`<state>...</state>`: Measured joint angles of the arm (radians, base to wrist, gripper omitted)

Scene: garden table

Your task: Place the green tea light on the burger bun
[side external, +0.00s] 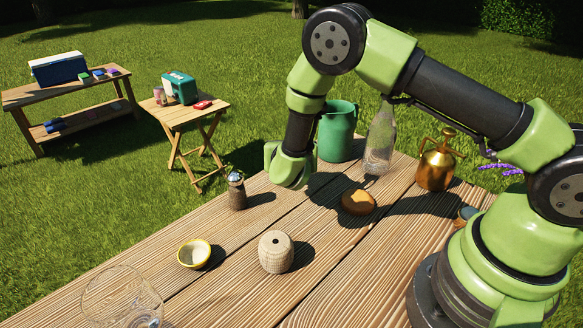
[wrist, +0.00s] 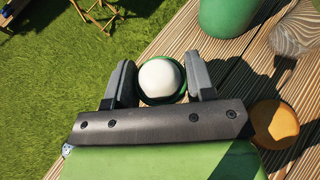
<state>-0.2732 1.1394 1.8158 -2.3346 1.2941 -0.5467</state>
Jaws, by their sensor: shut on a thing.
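The green tea light (wrist: 161,79) has a white top and a green rim and sits between the two grey fingers of my gripper (wrist: 161,84) in the wrist view. My gripper is shut on it. In the side external view my gripper (side external: 289,168) hangs over the far edge of the table; its fingers and the tea light are hidden there. The burger bun (side external: 357,202) is a round brown disc lying on the wooden table, right of my gripper. The bun also shows at the lower right of the wrist view (wrist: 275,125), apart from the tea light.
Planks before the bun are clear.

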